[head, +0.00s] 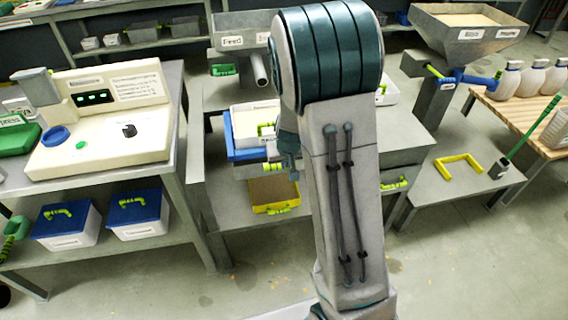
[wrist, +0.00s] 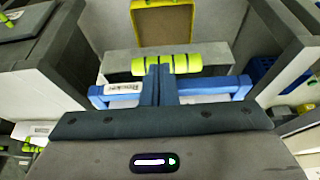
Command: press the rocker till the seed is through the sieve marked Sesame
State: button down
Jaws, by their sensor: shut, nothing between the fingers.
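My gripper (head: 289,172) is shut and empty, just right of the blue tray-like part (head: 238,150) in the middle machine; my arm hides much of that machine. In the wrist view my shut fingers (wrist: 160,78) point at a yellow-green handle (wrist: 181,64); I cannot tell whether they touch it. A blue bar (wrist: 108,91) with a small, hard-to-read label runs behind the fingers. A small black control (head: 129,130), possibly the rocker, sits on the cream console (head: 60,152) at left, well away from my gripper. I cannot make out a Sesame label.
A yellow tray (head: 263,192) is low under the blue part. The feed hopper (head: 232,42) is at the back. Blue-lidded boxes (head: 65,218) stand under the console bench. At right are a large hopper (head: 468,37), a yellow bracket (head: 460,161) and white bottles (head: 531,78). The foreground floor is open.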

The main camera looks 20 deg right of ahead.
jog(key=p+v, duration=0.1)
jog(key=v, duration=0.5)
jog(key=shift+s, duration=0.35)
jog(key=shift+a+r, duration=0.1)
dwell(1.6)
jog(key=r, duration=0.1)
jog(key=w+r+b, duration=0.1)
jog(key=r, duration=0.1)
jog(key=w+r, duration=0.1)
jog(key=r, duration=0.1)
jog(key=shift+a+r, duration=0.1)
jog(key=shift+a, duration=0.25)
jog(key=b+x, duration=0.1)
jog(key=x, duration=1.3)
jog(key=shift+s+b, duration=0.35)
jog(key=shift+a+f, duration=0.1)
jog(key=shift+f, duration=0.2)
